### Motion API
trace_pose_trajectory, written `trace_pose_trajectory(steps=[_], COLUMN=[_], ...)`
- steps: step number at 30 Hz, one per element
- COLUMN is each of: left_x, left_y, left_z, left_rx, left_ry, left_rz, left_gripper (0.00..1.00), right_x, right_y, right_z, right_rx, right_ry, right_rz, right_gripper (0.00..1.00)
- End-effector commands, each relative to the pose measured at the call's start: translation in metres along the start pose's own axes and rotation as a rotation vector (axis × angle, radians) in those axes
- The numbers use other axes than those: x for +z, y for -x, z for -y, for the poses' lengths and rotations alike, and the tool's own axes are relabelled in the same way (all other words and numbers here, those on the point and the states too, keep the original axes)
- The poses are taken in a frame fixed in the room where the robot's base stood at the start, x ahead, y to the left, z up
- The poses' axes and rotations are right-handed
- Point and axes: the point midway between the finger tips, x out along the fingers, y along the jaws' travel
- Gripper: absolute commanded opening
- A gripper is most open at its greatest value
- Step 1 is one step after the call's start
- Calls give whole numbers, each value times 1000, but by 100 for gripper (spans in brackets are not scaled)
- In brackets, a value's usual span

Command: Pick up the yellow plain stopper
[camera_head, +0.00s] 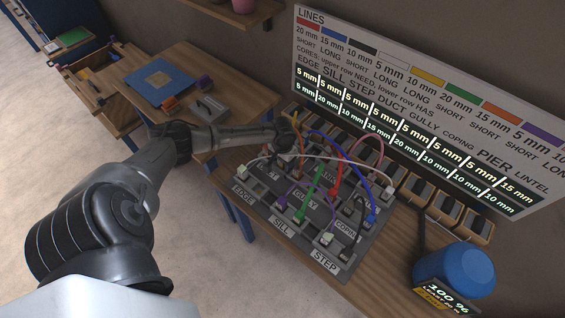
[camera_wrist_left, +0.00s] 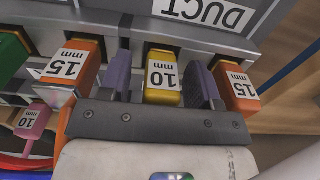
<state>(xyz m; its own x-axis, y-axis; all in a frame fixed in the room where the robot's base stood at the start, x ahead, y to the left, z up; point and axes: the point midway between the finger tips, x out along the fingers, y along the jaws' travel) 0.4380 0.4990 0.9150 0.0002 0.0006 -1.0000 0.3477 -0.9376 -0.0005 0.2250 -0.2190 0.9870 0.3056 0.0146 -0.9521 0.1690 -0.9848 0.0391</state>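In the left wrist view a yellow stopper (camera_wrist_left: 163,92) marked "10 mm" sits in the grey rack under the "DUCT" label. My left gripper (camera_wrist_left: 160,62) has one finger on each side of it. A gap shows between the left finger and the yellow side; the right finger is very close to it, and I cannot tell whether it touches. In the head view my left gripper (camera_head: 286,136) is at the back left of the cable panel, and the stopper cannot be made out clearly there. My right gripper is not in view.
Orange blocks marked "15 mm" stand close on the left (camera_wrist_left: 75,65) and right (camera_wrist_left: 236,87) of the fingers. A pink block (camera_wrist_left: 32,120) is at lower left. The panel (camera_head: 310,246) carries several coloured cables. A blue container (camera_head: 466,270) stands at right.

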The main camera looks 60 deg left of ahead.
Motion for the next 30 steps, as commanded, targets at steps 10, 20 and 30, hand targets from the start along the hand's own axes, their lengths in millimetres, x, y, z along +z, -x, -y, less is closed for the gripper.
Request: trace_pose_trajectory(steps=[10,20,30], left_x=[0,0,-1], left_y=[0,0,34], left_z=[0,0,1], left_rx=[0,0,-1], left_ry=[0,0,-2], left_rz=[0,0,-3], left_gripper=[23,6,5], right_x=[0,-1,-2], right_y=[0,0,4], right_z=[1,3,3], right_rx=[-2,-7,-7], right_ry=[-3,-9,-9], right_rz=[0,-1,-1], right_gripper=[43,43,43])
